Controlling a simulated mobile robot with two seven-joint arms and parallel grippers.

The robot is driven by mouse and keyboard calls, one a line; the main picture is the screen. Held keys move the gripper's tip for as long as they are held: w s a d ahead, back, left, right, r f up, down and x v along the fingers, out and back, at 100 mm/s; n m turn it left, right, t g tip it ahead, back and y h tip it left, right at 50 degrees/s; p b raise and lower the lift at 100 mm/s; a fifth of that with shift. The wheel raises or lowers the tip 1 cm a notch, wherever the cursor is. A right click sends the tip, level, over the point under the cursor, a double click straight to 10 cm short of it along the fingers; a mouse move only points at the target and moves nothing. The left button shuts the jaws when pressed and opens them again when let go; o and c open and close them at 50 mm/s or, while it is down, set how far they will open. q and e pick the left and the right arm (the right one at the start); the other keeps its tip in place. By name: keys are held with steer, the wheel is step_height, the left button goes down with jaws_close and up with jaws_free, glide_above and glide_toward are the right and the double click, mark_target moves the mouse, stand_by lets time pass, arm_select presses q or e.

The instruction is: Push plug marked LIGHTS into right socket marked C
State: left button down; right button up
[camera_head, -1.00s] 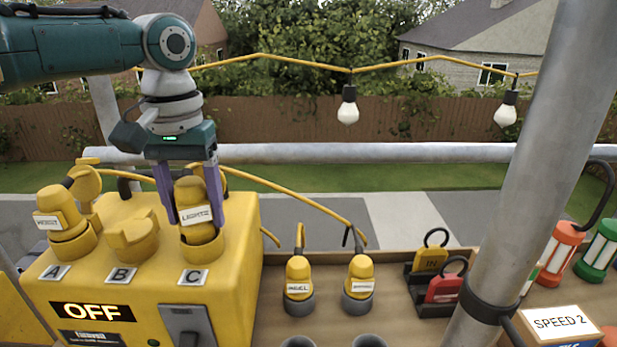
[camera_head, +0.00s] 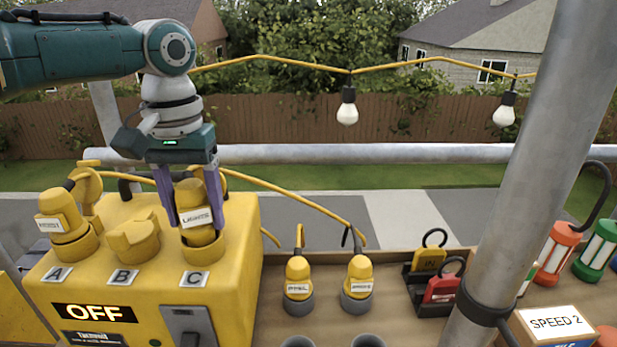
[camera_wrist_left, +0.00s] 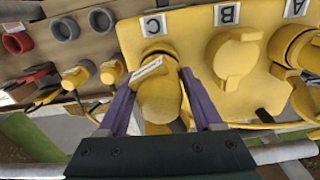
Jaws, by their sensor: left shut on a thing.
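The yellow plug marked LIGHTS (camera_head: 196,215) stands upright in the mouth of socket C (camera_head: 205,248), the rightmost socket on the yellow power box (camera_head: 240,280). My left gripper (camera_head: 192,205) is shut on this plug from above, with a purple finger on each side. The wrist view shows the plug (camera_wrist_left: 160,98) between the fingers, over the socket by the C label (camera_wrist_left: 154,25). I cannot tell how deep the plug sits. Socket B (camera_head: 133,241) has its yellow cover closed. Another labelled plug (camera_head: 62,217) sits in socket A (camera_head: 75,248). My right gripper is not in view.
The box display reads OFF (camera_head: 94,312). Two more yellow plugs (camera_head: 298,276) (camera_head: 358,275) stand in grey holders on the wooden bench (camera_head: 400,325). Yellow and red tags (camera_head: 428,259) sit in a dark rack. A metal pole (camera_head: 540,150) rises at the right.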

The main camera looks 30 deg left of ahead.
arm_select(q)
steer(key=shift+f+b, duration=0.4)
steer(key=shift+f, duration=0.25)
steer(key=shift+c, duration=1.7)
jaws_free()
